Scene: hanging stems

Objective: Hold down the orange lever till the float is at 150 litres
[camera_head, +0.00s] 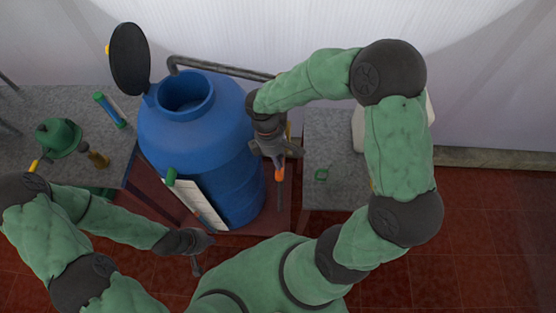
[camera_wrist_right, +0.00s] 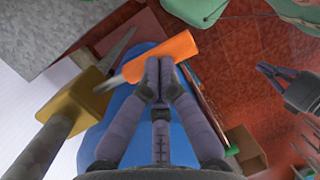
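The orange lever (camera_head: 279,174) sits at the right side of the blue tank (camera_head: 175,135). In the right wrist view the orange lever (camera_wrist_right: 165,56) extends from a brass valve body (camera_wrist_right: 72,105). My right gripper (camera_head: 277,158) is over the lever; in its wrist view the fingertips (camera_wrist_right: 159,76) meet at the lever's near edge and seem to touch it, with nothing visible between them. A white gauge board (camera_head: 203,205) stands on the tank's front, with a green piece (camera_head: 171,176) at its top. Litre marks are unreadable. My left gripper (camera_head: 197,262) is in front of the tank, apart from it.
The tank's black lid (camera_head: 130,59) stands open. A grey pipe (camera_head: 222,68) runs behind the tank. A grey bench on the left holds a green can (camera_head: 58,137) and a blue-green tube (camera_head: 109,110). A grey block (camera_head: 327,160) stands right of the tank. Red floor lies clear at right.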

